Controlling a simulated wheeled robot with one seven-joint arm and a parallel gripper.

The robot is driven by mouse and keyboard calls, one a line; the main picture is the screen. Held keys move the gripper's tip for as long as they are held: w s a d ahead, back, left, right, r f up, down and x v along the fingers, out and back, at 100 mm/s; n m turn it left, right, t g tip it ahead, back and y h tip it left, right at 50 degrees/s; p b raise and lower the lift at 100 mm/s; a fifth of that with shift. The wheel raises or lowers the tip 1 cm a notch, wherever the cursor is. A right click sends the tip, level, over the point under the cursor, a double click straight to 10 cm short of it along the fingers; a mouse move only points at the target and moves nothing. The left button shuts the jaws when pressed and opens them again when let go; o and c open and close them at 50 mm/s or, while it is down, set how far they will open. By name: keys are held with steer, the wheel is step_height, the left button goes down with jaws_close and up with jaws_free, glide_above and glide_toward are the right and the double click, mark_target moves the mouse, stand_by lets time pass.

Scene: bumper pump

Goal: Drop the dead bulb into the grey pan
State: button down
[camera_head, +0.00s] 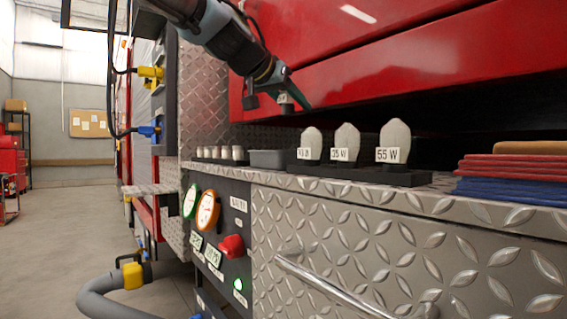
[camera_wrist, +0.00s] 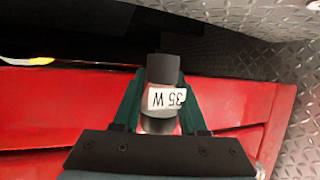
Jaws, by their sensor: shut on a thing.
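My gripper (camera_head: 278,92) is above the bumper shelf, high over the grey pan (camera_head: 267,159). It is shut on a small bulb (camera_head: 285,98). The pan's inside is not visible.
Three pale upright pieces with watt labels (camera_head: 347,145) stand on a dark base right of the pan; one reads 55 W. Several small pale cylinders (camera_head: 220,153) stand left of it. Folded red and blue cloths (camera_head: 515,175) lie at the right. The red body panel (camera_head: 400,50) overhangs the shelf.

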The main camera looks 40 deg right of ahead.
steer(key=shift+f+b, duration=2.05)
steer(key=shift+f, duration=0.9)
steer(key=shift+c, duration=1.8)
jaws_free()
steer(key=v, duration=1.1)
steer(key=shift+r, duration=0.1)
